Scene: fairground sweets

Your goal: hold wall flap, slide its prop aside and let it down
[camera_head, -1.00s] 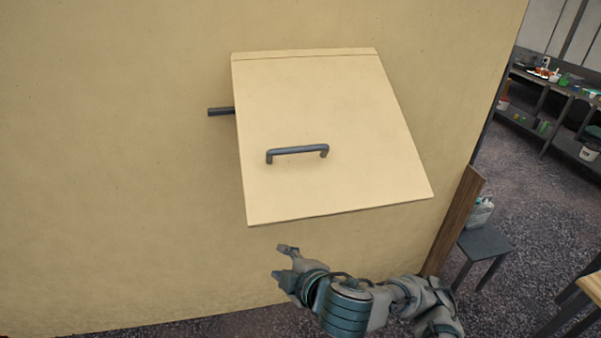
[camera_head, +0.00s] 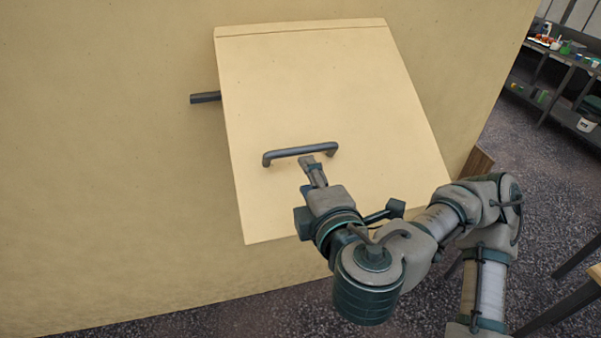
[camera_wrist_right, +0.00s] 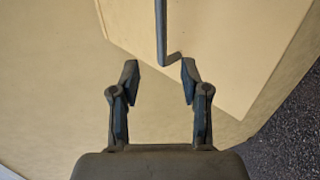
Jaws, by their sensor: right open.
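The cream wall flap (camera_head: 290,90) is tilted out from the wall, its top edge against it and its lower edge standing away. A dark bar handle (camera_head: 300,151) is fixed on its outer face; it also shows in the right wrist view (camera_wrist_right: 161,30). A dark bar, which looks like the prop (camera_head: 205,97), sticks out past the flap's left edge; the rest is hidden behind the flap. My right gripper (camera_head: 312,164) is just below the handle's right half. In the right wrist view it (camera_wrist_right: 160,72) is open and empty, the handle ahead between its fingertips. My left gripper is out of view.
The cream wall (camera_head: 110,180) fills the left side, clear around the prop's end. A brown wooden post (camera_head: 477,162) stands at the wall's right end. A shelf with small goods (camera_head: 565,55) is far back right, and a wooden table edge shows at lower right.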

